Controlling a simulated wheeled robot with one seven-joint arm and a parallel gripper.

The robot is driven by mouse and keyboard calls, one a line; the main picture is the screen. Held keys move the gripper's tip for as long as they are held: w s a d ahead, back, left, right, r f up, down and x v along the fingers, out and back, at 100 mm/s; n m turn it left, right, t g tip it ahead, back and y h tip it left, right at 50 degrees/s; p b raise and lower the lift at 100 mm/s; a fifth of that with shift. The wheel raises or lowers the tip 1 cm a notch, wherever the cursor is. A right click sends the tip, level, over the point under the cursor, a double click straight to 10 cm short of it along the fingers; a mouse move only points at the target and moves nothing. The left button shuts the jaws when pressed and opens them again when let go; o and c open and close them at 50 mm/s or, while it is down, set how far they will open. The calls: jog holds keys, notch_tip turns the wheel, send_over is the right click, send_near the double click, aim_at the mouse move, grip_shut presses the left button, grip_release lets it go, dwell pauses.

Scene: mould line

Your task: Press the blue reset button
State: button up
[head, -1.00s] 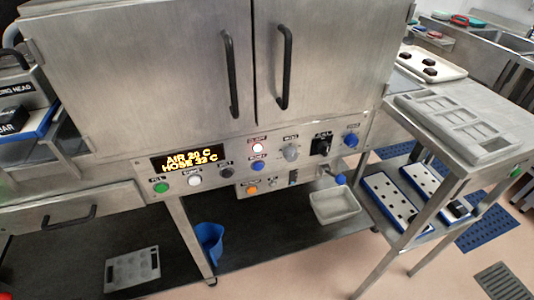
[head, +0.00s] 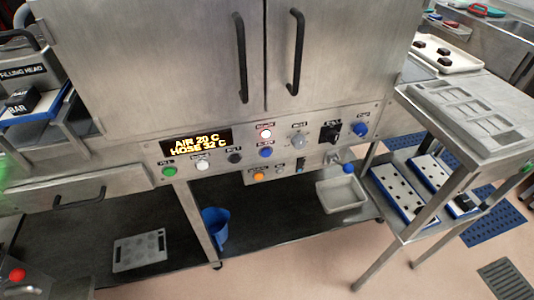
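A blue button (head: 266,152) sits on the steel control panel (head: 215,160) under the cabinet doors, just below a lit lamp with a red rim (head: 264,133). The small label above the blue button is too blurred to read surely. A second blue control, a knob (head: 361,130), is at the panel's right end. My gripper is not in view, and nothing touches the panel.
The panel also has a display (head: 196,142), a green button (head: 169,171), an orange button (head: 258,177) and a black switch (head: 329,132). A steel cart (head: 470,125) stands at the right. A red button (head: 17,274) shows at lower left.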

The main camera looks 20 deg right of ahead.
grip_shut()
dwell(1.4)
